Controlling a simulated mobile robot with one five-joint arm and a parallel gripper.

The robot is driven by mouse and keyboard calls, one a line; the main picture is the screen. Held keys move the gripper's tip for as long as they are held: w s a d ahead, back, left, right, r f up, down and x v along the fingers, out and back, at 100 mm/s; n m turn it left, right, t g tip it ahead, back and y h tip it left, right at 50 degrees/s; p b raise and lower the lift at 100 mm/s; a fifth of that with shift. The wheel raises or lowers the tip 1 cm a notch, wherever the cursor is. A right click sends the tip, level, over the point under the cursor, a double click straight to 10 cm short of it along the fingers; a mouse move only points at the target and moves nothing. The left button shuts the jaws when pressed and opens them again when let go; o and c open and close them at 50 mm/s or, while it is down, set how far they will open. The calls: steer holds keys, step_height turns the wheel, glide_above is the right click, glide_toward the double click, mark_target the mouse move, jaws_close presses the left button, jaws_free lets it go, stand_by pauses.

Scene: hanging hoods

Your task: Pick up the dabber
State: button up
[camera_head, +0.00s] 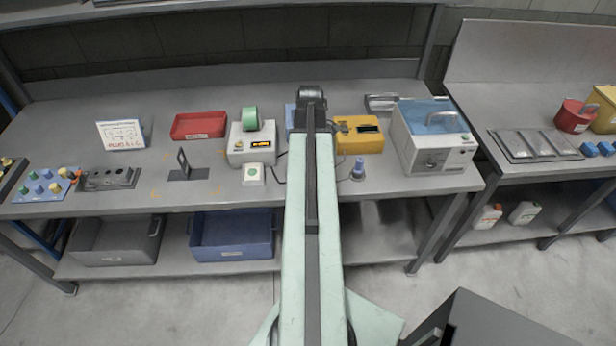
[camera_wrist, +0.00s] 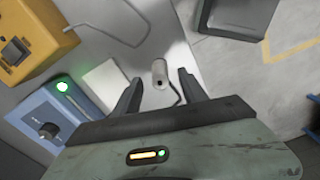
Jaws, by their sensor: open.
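A short pale grey cylinder (camera_wrist: 159,70), likely the dabber, is on the grey bench near its edge in the wrist view. A dark cord runs beside it toward my gripper. My gripper (camera_wrist: 158,78) is open, and the cylinder shows between its two dark fingertips in the picture. I cannot tell whether the fingers are level with it. A small blue-topped item on a dark round base (camera_head: 358,169) stands right of my arm.
In the wrist view a yellow device (camera_wrist: 35,35), a blue device (camera_wrist: 42,118) and a pale pad (camera_wrist: 107,84) lie left of the fingers.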

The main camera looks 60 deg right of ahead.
step_height(320, 180, down, 6)
steer(key=b, duration=0.5)
steer(key=shift+w+f, duration=0.1)
steer(key=shift+f, duration=0.15)
steer(key=shift+r, duration=0.2)
jaws_close()
